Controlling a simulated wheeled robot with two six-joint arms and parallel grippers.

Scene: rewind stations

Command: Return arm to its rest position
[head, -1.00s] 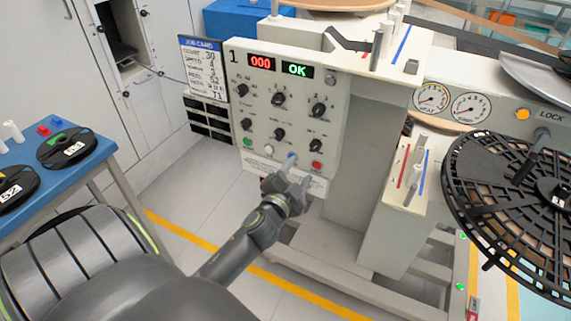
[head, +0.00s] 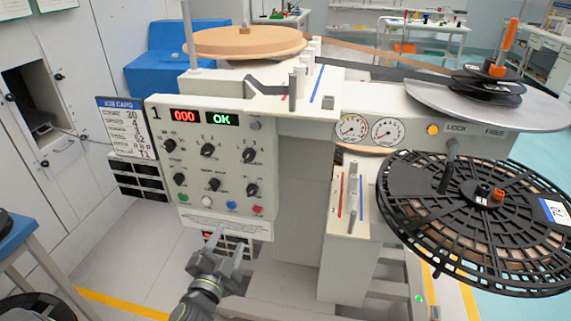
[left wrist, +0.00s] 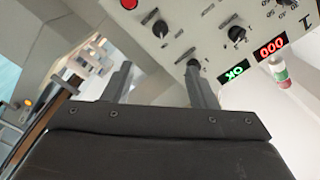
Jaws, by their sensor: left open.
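My left gripper (head: 226,244) is open and empty in the head view. It is just below and in front of the lower edge of the control panel (head: 205,215). In the left wrist view its two fingers (left wrist: 160,88) stand apart with nothing between them. The panel has several black knobs, a red display reading 000 (head: 184,115) and a green display reading OK (head: 222,118). A row of green, white, blue and red buttons (head: 231,205) lies above the gripper. My right gripper is in neither view.
A job card (head: 126,126) is at the panel's left. A large black slotted reel (head: 430,215) stands to the right, with a silver disc (head: 440,100) behind it. A blue table (head: 14,232) is at the left edge. Open floor lies between table and machine.

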